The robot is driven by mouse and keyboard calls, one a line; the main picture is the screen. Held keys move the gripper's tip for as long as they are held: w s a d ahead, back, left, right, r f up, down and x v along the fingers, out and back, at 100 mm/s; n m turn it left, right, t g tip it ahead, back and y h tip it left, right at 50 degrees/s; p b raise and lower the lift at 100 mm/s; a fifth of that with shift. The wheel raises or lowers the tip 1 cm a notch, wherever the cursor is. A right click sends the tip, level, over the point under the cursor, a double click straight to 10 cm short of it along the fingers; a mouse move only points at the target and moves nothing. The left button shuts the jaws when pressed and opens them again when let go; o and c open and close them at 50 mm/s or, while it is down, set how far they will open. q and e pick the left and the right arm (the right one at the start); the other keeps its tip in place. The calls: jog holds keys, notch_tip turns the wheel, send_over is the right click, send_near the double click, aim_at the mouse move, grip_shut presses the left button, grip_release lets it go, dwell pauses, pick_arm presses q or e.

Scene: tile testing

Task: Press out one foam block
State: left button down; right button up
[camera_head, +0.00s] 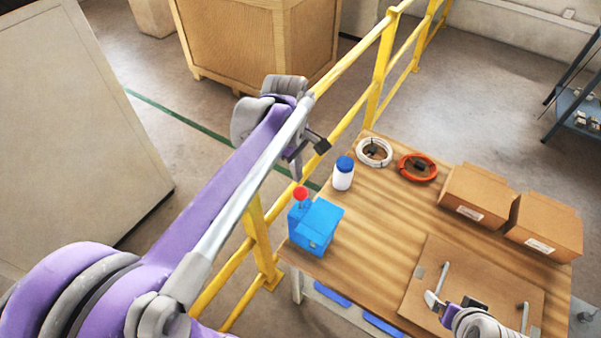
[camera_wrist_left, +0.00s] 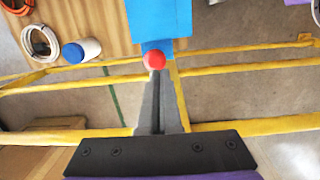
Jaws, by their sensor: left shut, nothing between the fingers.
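A blue box-shaped device (camera_head: 316,225) with a red round knob (camera_head: 300,193) on top stands at the left edge of the wooden table. My left gripper (camera_head: 296,172) points down just above the knob, shut and empty. In the left wrist view, the shut fingertips (camera_wrist_left: 156,74) reach the red knob (camera_wrist_left: 153,58), with the blue device (camera_wrist_left: 160,18) behind it; whether they touch it I cannot tell. No separate foam block can be made out. My right gripper (camera_head: 462,307) is over the front right of the table, and its fingers are unclear.
On the table are a blue-capped white bottle (camera_head: 343,174), a white coil (camera_head: 374,152), an orange coil (camera_head: 417,168), two cardboard boxes (camera_head: 475,195) (camera_head: 544,226) and a flat brown board (camera_head: 440,255) with pale handles. A yellow railing (camera_head: 262,240) runs along the table's left side.

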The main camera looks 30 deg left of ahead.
aim_at(301, 191)
pick_arm(q)
jog(key=shift+w+a+f+n, duration=0.2)
jog(key=shift+w+a+n, duration=0.2)
jog(key=shift+w+n, duration=0.3)
jog(key=f+b, duration=0.1)
jog(key=f, duration=0.2)
jog(key=f+b, duration=0.1)
jog(key=f, duration=0.1)
jog(key=shift+s+d+b, duration=0.1)
jog(key=shift+d+b, duration=0.15)
jog(key=shift+b, duration=0.1)
jog(key=shift+f, duration=0.45)
pick_arm(e)
jog(key=f, duration=0.1)
jog(key=s+f, duration=0.1)
jog(key=f, duration=0.2)
jog(key=shift+s+a+f, duration=0.1)
jog(key=shift+s+f, duration=0.05)
jog(key=shift+s, duration=0.2)
